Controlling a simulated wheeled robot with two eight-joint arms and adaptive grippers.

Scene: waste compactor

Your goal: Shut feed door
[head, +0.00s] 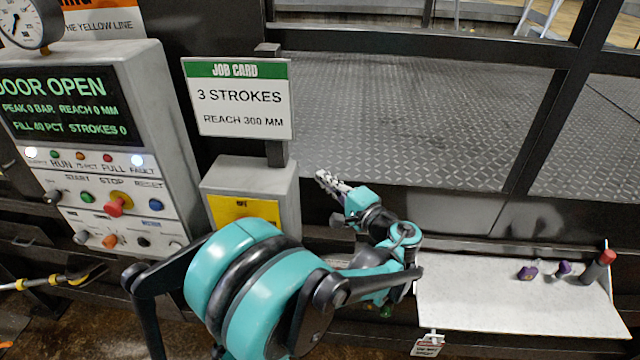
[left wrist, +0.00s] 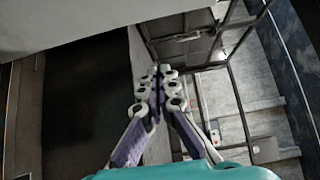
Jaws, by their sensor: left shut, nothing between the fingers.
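The control box display (head: 62,105) at the left of the head view reads DOOR OPEN. I cannot clearly make out the feed door in the head view. In the left wrist view a pale grey panel (left wrist: 70,22) spans the upper left above a dark space, and I cannot tell whether it is the door. My left gripper (head: 328,182) reaches past the job card post, pointing up and away. Its fingers also show in the left wrist view (left wrist: 158,78), where the tips meet with nothing between them. My right gripper is out of view.
A job card (head: 238,97) stands above a grey box (head: 252,180) left of my gripper. Buttons and knobs fill the control box. A white shelf (head: 500,310) at right carries small purple items and a dark red-topped cylinder (head: 598,268). Dark frame bars (head: 545,125) stand behind.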

